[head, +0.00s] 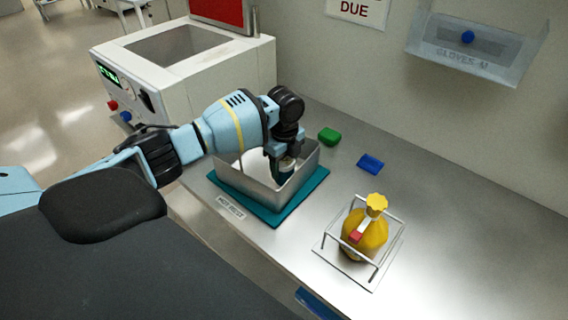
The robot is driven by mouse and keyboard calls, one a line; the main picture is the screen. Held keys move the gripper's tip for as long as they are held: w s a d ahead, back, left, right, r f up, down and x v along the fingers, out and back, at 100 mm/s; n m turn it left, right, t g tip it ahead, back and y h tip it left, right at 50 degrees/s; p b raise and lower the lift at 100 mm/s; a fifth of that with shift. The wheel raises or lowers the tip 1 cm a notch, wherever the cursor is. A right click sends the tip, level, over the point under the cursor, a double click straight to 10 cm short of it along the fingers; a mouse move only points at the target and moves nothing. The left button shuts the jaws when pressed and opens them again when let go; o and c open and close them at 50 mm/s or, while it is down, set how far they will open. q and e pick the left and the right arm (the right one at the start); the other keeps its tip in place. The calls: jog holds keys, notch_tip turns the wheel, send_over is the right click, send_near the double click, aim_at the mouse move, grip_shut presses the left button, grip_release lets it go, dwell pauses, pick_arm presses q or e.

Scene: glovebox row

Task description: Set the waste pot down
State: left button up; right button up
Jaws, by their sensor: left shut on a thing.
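My left gripper (284,152) reaches down into an open metal tray (232,186) and is shut on a small pot (287,168). The pot shows a pale band and a dark lower part; I take it for the waste pot. The fingers and the tray's wall hide much of it, and I cannot tell whether its base touches the tray floor. The tray stands on a teal mat (272,216) on the steel bench. My right gripper is not in view.
A yellow bottle (372,236) stands in a wire rack (345,276) at the right. A green block (329,136) and a blue block (370,163) lie behind the tray. A white machine (205,72) stands at the back left. The bench's right side is clear.

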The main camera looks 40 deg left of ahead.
pick_arm(q)
jog(key=o, duration=1.1)
jog(key=shift+f, duration=0.1)
notch_tip(320, 180, up, 12)
jog(key=shift+w+r+p, duration=0.1)
jog(key=shift+r+p, duration=0.1)
jog(key=shift+p, duration=0.25)
